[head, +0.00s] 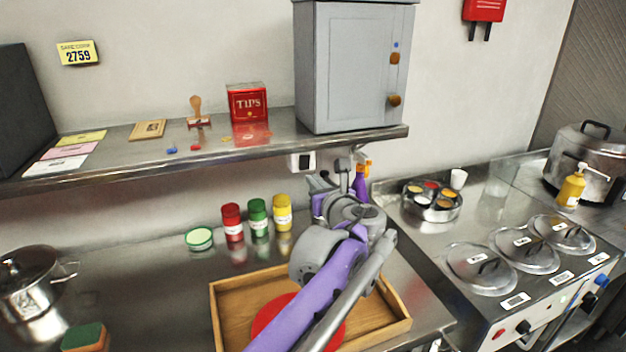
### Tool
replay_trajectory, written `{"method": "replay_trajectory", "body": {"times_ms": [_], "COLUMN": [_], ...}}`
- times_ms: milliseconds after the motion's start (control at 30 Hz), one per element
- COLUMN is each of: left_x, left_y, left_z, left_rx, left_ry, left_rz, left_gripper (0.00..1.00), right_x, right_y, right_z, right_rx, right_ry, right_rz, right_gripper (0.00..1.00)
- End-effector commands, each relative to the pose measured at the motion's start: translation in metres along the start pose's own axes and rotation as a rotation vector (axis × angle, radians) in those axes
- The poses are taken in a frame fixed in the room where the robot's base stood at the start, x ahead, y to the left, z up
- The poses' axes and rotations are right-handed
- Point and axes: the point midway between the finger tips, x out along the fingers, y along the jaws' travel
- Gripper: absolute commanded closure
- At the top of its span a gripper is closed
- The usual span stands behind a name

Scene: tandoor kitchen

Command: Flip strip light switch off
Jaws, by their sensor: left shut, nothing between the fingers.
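A small white switch box (302,161) with a dark face is on the wall just under the steel shelf; I take it to be the strip light switch. Which way it is set is too small to tell. My left gripper (321,184) is shut and empty, just below and to the right of the switch box, apart from it as far as I can see. My purple and grey left arm reaches up to it from the bottom of the picture and hides part of the counter. My right gripper is not in view.
The steel shelf (100,168) overhangs the switch and carries a grey cabinet (345,70) and a red tips box (248,102). A spray bottle (361,182) stands close right of the gripper. Spice jars (258,217) and a wooden tray (232,283) are on the counter.

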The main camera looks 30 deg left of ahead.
Motion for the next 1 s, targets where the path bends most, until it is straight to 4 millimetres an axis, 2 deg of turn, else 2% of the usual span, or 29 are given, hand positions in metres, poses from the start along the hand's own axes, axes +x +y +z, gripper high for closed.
{"method": "replay_trajectory", "body": {"times_ms": [33,200,400,600,1000], "left_x": [-0.015,-0.054,-0.085,-0.096,-0.096], "left_y": [-0.001,-0.001,-0.001,0.0,0.0], "left_z": [-0.005,-0.017,-0.025,-0.028,-0.027], "left_rx": [0.001,0.0,0.0,0.0,0.0], "left_ry": [0.001,0.001,0.0,0.0,0.0], "left_rz": [-0.006,-0.006,-0.004,-0.001,0.0], "left_gripper": [1.0,1.0,1.0,1.0,1.0], "right_x": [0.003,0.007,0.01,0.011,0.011], "right_y": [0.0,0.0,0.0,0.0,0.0], "right_z": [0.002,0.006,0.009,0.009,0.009], "right_rx": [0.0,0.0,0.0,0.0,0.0], "right_ry": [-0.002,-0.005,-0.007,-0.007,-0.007], "right_rz": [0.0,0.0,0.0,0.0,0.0], "right_gripper": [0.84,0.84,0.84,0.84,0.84]}}
